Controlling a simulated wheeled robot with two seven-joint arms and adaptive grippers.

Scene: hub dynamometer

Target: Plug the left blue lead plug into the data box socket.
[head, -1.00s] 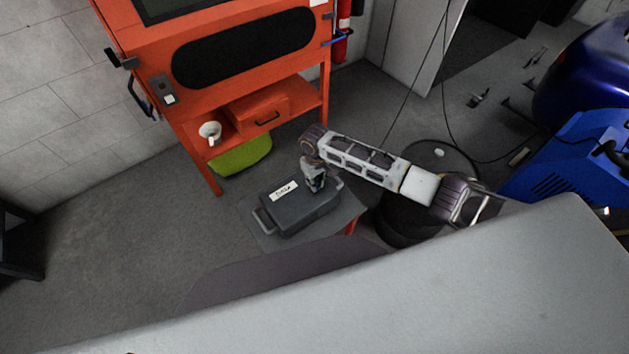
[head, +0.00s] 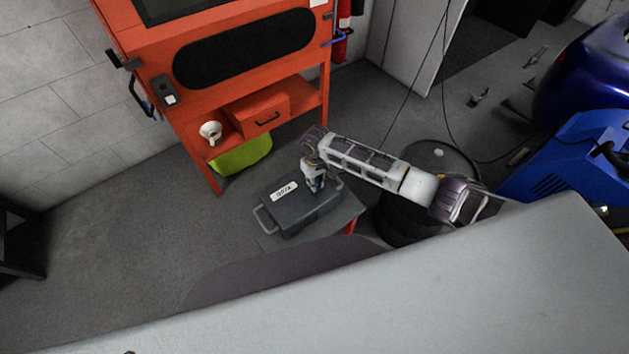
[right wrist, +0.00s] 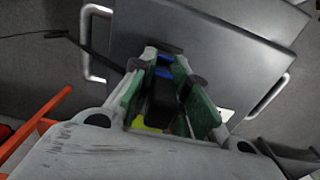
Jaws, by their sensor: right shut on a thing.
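The dark grey data box (head: 285,223) with a white DATA label lies on a low stand, and its lid fills the top of the right wrist view (right wrist: 225,35). My right gripper (head: 316,188) is over the box's far right part, pointing down. In the right wrist view my right gripper (right wrist: 168,68) has its green pads shut on a black plug with blue bands (right wrist: 162,98). The plug's tip is close to a dark patch on the box; I cannot tell whether it is in the socket. My left gripper is out of view.
An orange bench (head: 220,85) with a white mug (head: 210,131) stands behind the box. Black tyres (head: 400,225) are stacked right of the box. A dark cable (right wrist: 45,35) shows at left in the wrist view. A pale surface (head: 400,290) fills the front.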

